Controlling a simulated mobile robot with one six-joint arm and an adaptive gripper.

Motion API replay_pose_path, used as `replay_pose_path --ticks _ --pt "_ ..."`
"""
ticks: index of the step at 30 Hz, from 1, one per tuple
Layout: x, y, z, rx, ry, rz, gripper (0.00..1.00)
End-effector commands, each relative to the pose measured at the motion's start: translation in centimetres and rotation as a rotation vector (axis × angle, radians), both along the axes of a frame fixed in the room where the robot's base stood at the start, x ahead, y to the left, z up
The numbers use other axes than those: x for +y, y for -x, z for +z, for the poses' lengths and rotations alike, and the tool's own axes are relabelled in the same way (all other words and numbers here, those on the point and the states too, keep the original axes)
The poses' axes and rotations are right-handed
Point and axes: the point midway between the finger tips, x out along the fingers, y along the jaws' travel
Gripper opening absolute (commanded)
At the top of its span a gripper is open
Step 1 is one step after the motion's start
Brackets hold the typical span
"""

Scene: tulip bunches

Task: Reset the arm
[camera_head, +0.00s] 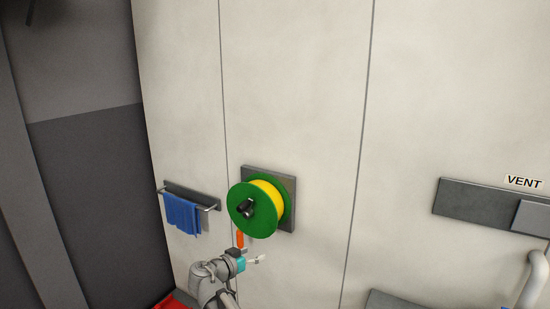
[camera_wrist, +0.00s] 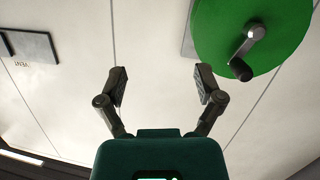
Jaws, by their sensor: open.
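My gripper (camera_wrist: 161,82) is open and empty in the wrist view, its two fingers spread wide with only pale wall behind them. In the head view, my gripper (camera_head: 258,259) is small, at the end of my grey arm at bottom centre, just below a wall-mounted reel. The reel (camera_head: 240,205) has a green disc, a yellow winding and a black crank handle. It also shows at upper right in the wrist view (camera_wrist: 222,30), apart from the fingers. An orange piece (camera_head: 240,240) shows between the reel and my arm; whether it touches either is unclear.
A blue towel (camera_head: 182,214) hangs on a rail left of the reel. A dark plate (camera_head: 480,203) under a VENT label (camera_head: 524,182) and a pale curved pipe (camera_head: 533,280) are at right. Something red (camera_head: 173,301) is at bottom left. The wall between is bare.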

Motion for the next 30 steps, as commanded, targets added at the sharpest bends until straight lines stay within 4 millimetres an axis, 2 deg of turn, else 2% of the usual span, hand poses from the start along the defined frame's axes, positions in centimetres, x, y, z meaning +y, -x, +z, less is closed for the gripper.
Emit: replay_pose_path --ticks 8,15,21,30 --pt "-8.5 1.6 -4.4 0.309 -0.034 -0.084 0.86" --pt "-14.9 4.5 -8.3 0.615 -0.112 -0.09 0.86" --pt "-18.9 7.6 -11.0 0.845 -0.208 -0.035 0.86" --pt "-22.6 12.5 -13.8 1.115 -0.389 0.154 0.86"
